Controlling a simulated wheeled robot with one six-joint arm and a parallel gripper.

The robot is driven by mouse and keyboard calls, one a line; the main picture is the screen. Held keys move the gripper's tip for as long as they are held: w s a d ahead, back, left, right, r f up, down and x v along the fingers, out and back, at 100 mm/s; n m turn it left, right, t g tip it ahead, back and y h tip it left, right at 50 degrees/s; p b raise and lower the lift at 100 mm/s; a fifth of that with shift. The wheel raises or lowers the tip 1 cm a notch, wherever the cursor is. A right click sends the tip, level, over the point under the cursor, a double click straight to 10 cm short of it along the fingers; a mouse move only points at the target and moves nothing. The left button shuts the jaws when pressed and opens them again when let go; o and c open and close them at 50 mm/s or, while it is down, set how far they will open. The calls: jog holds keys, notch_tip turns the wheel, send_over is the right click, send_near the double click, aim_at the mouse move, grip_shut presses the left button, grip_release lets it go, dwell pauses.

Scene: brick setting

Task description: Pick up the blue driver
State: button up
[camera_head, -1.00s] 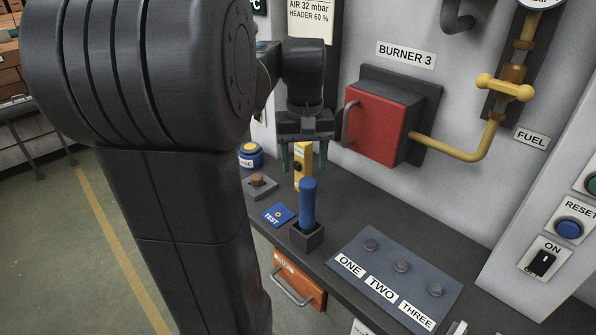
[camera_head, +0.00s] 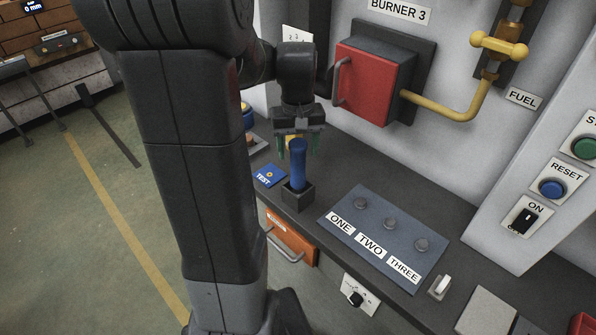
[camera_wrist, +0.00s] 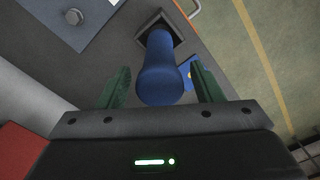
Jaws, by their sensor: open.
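The blue driver (camera_head: 299,166) stands upright with its lower end in a small dark square holder (camera_head: 297,196) on the dark ledge. My gripper (camera_head: 298,147) is open, with its green fingers pointing down around the top of the blue handle. In the wrist view the driver (camera_wrist: 160,75) lies between my two green fingers (camera_wrist: 160,88), with a gap on each side. The driver's lower end is hidden in the holder.
A panel with ONE, TWO and THREE knobs (camera_head: 385,238) is right of the holder. A blue TEST plate (camera_head: 269,175) is at its left. The red burner box (camera_head: 368,82) stands on the wall behind. An orange drawer (camera_head: 290,242) is below the ledge.

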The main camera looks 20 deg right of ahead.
aim_at(298, 174)
jog(key=shift+f, duration=1.3)
jog(key=c, duration=1.3)
jog(key=shift+o, duration=0.2)
jog(key=shift+r, duration=0.15)
